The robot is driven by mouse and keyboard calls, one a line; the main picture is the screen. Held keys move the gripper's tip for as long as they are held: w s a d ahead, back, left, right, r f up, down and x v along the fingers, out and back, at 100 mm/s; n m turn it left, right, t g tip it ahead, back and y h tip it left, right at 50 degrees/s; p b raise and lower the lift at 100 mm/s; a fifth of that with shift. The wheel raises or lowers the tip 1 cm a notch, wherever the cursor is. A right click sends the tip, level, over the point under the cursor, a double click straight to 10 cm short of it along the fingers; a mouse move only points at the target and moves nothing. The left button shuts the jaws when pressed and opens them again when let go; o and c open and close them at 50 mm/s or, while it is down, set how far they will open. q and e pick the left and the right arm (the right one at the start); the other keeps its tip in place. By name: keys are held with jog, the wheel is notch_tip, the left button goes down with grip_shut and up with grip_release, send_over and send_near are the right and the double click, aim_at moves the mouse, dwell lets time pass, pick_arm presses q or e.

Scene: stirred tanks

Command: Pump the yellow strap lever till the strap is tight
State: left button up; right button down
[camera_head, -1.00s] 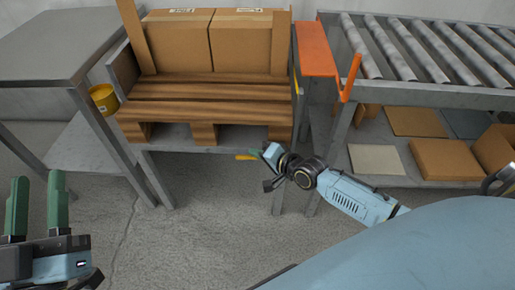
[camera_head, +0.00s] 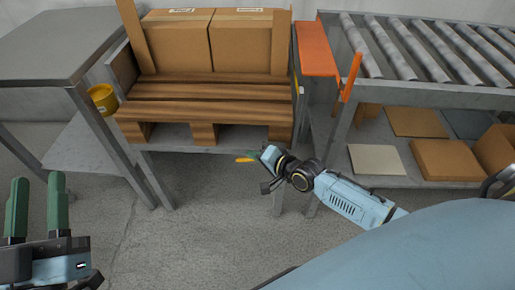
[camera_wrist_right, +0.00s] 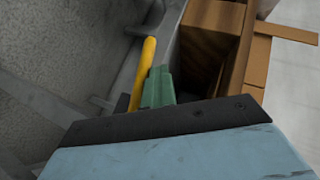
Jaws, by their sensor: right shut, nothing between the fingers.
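The yellow lever (camera_head: 245,160) sticks out below the front right of the pallet, partly hidden by my right gripper. It also shows in the right wrist view as a slim yellow bar (camera_wrist_right: 144,72) alongside the green fingers. My right gripper (camera_head: 255,155) is at the lever; in the right wrist view its fingers (camera_wrist_right: 158,87) are together, with the lever beside them, not between them. I cannot tell whether they touch it. My left gripper (camera_head: 38,183) is open and empty at the lower left. I cannot make out the strap.
A wooden pallet (camera_head: 205,107) with two cardboard boxes (camera_head: 179,43) sits on a grey stand. An orange bracket (camera_head: 318,60) and a roller conveyor (camera_head: 425,50) stand at the right. A grey table (camera_head: 50,47) and yellow bucket (camera_head: 102,98) are left. The floor in front is clear.

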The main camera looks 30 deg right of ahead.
jog(key=shift+s, duration=0.1)
notch_tip(320, 180, up, 6)
jog(key=s+d+p, duration=0.1)
jog(key=d+p, duration=0.2)
jog(key=p, duration=0.2)
jog(key=shift+s+f+p, duration=0.25)
jog(key=shift+s+p, duration=0.05)
jog(key=shift+p, duration=0.05)
dwell(0.3)
jog(key=shift+s+d+r+p, duration=0.2)
jog(key=shift+d+r+p, duration=0.15)
jog(key=shift+r+p, duration=0.35)
jog(key=shift+s+d+r+p, duration=0.25)
jog(key=shift+d+r+p, duration=0.1)
jog(key=shift+r+p, duration=0.35)
jog(key=shift+s+d+r+p, duration=0.2)
jog(key=shift+d+r+p, duration=0.15)
jog(key=shift+r+p, duration=0.35)
jog(key=shift+r, duration=0.1)
